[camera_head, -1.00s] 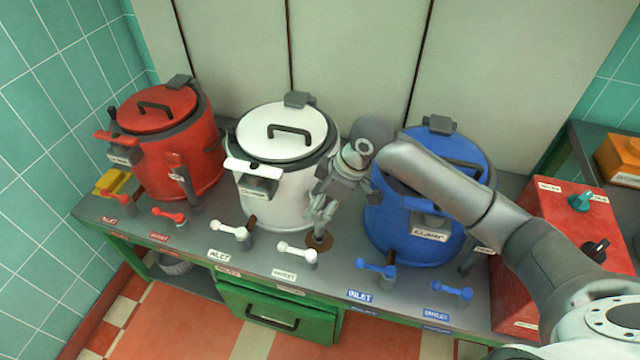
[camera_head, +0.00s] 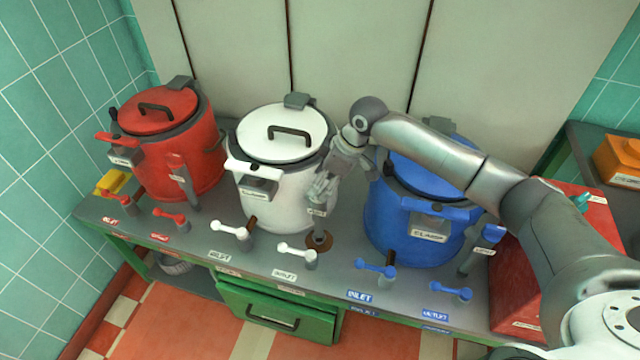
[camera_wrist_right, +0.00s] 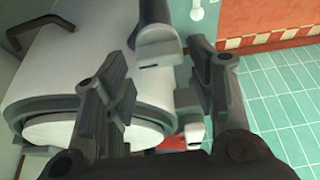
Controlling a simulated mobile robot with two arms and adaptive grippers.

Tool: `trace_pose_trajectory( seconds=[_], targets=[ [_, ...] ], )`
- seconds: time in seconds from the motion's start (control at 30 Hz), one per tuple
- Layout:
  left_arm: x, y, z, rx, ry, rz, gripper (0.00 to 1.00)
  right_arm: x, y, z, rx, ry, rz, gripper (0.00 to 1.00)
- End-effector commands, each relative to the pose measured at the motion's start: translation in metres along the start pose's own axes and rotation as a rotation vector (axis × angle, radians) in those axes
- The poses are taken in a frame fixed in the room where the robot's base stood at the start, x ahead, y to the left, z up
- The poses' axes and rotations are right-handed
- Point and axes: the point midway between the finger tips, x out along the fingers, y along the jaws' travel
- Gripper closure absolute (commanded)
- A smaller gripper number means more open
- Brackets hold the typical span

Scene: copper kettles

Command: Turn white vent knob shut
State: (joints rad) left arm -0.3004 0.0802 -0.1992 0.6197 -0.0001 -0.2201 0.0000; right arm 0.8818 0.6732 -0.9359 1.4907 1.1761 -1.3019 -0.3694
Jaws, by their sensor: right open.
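The white kettle (camera_head: 272,200) stands in the middle of the bench, with its white lid on. My right gripper (camera_head: 322,192) is at the right side of this kettle, over its vent post (camera_head: 319,226). The white vent knob is mostly hidden behind the gripper in the head view, so I cannot tell its angle. In the right wrist view my right gripper (camera_wrist_right: 165,90) has its fingers apart, beside the kettle wall (camera_wrist_right: 60,70). A small pale part (camera_wrist_right: 193,133) shows between the fingers; I cannot tell if it is the knob. My left gripper is not in view.
White inlet (camera_head: 232,231) and outlet (camera_head: 297,252) taps stand in front. The red kettle (camera_head: 205,165) is to the left. The blue kettle (camera_head: 400,225) is close on the right, under my arm. A red control box (camera_head: 590,215) stands further right. A green drawer (camera_head: 275,312) sits below.

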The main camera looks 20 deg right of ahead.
Motion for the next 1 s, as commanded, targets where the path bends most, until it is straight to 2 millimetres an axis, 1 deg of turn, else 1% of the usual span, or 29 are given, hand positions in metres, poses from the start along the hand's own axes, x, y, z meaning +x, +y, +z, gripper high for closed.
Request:
trace_pose_trajectory(
  seconds=[0.03,0.1,0.2,0.5,0.57,0.77,1.0],
  targets=[
    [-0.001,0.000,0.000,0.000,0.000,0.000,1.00,0.007,0.000,0.000,0.002,-0.001,-0.002,0.48],
    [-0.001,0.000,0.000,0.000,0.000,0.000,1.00,0.014,0.000,0.000,0.000,0.000,0.000,0.48],
    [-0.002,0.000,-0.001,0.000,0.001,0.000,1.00,0.021,0.000,0.000,-0.001,-0.001,0.000,0.48],
    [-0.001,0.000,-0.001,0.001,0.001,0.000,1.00,0.023,0.000,0.000,-0.001,0.000,0.000,0.48],
    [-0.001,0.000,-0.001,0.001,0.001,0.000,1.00,0.023,0.000,0.000,-0.001,-0.001,0.000,0.55],
    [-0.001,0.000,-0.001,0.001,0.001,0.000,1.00,0.023,0.000,0.000,-0.001,0.000,0.000,0.80],
    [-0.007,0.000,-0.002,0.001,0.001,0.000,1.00,0.021,-0.001,-0.001,0.019,0.000,0.006,0.81]
  ],
)
